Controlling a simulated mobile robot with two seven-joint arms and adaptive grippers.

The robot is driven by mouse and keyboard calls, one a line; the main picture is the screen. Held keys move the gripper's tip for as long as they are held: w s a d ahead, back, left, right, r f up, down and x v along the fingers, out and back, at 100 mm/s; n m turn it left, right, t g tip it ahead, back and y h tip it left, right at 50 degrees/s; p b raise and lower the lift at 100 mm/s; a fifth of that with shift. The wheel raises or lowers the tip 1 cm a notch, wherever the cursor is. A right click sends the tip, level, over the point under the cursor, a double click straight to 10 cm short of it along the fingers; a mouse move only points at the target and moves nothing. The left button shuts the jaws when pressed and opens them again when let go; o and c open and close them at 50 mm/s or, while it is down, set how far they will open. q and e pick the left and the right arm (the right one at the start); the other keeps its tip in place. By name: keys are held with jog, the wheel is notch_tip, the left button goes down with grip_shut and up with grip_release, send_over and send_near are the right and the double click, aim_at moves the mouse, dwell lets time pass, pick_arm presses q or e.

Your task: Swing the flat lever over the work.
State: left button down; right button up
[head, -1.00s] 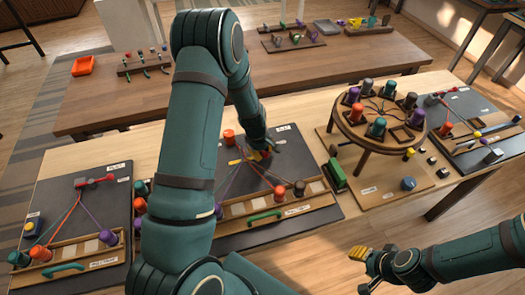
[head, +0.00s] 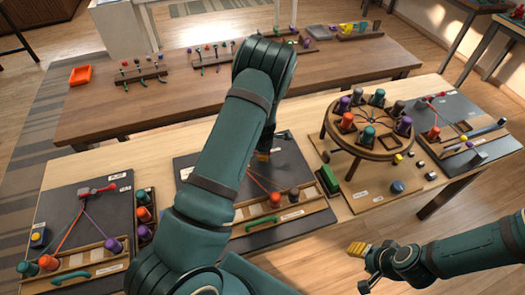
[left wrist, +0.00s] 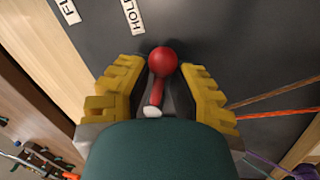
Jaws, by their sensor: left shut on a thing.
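My left gripper (left wrist: 158,95) is down at the middle dark board (left wrist: 225,30), its yellow fingers on either side of a red lever with a round knob (left wrist: 163,62). It is shut on this lever. Labels reading HOLD (left wrist: 131,14) and partly "FL" (left wrist: 68,10) are on the board beyond the knob. Cords (head: 262,183) run from there to pegs at the board's front. My right gripper (head: 358,249) hangs off the table's front edge, away from the boards.
A left board (head: 75,215) carries another red lever (head: 97,189), cords and pegs. A round wooden stand (head: 372,147) with coloured bobbins is on the right, with a further dark board (head: 470,115) beyond it. Racks and an orange tray (head: 80,75) are on the back table.

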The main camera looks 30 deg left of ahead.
pick_arm(q)
jog(key=shift+w+a+n+p, duration=0.1)
jog(key=shift+w+n+p, duration=0.2)
jog(key=shift+n, duration=0.3)
jog(key=shift+w+a+n+p, duration=0.1)
jog(key=shift+w+n+p, duration=0.15)
jog(key=shift+n, duration=0.35)
jog(key=shift+w+a+n+g+y+p, duration=0.15)
jog(key=shift+n+p, duration=0.1)
jog(key=shift+n, duration=0.3)
jog(key=shift+w+a+n+g+y+p, duration=0.1)
jog(key=shift+w+n+g+y+p, duration=0.1)
jog(key=shift+n, duration=0.35)
jog(key=c, duration=0.8)
grip_release()
jog(key=shift+w+a+f, duration=0.1)
jog(key=shift+o, duration=0.2)
notch_tip(320, 180, up, 12)
jog(key=s+d, duration=0.1)
jog(key=shift+s+d, duration=0.3)
jog(key=shift+d, duration=0.1)
jog(key=shift+f, duration=0.1)
